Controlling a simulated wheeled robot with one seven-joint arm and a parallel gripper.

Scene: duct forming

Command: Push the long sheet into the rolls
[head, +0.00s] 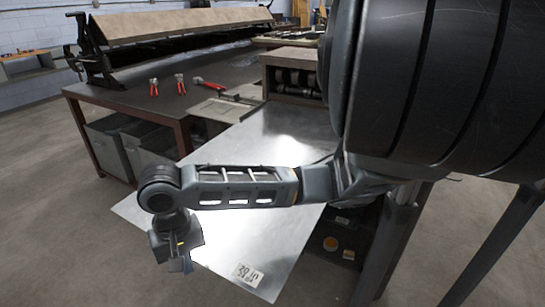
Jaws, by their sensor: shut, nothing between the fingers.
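The long sheet (290,135) is a shiny flat metal sheet with a small marked label (250,275) near its front edge. It stretches from the front toward the rolls (297,83), which sit in a machine at the back centre. My arm crosses over the sheet and hides part of it. My gripper (181,266) hangs down by the sheet's front left edge, shut and empty. I cannot tell whether it touches the sheet. The sheet's far end is close to the rolls; whether it is between them cannot be told.
A dark workbench (225,75) at the back left holds red-handled tools (208,83) and a long bending brake (180,25). Grey bins (108,145) stand under it. The floor at the left front (60,230) is clear. A dark cabinet (345,240) stands under the sheet's right side.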

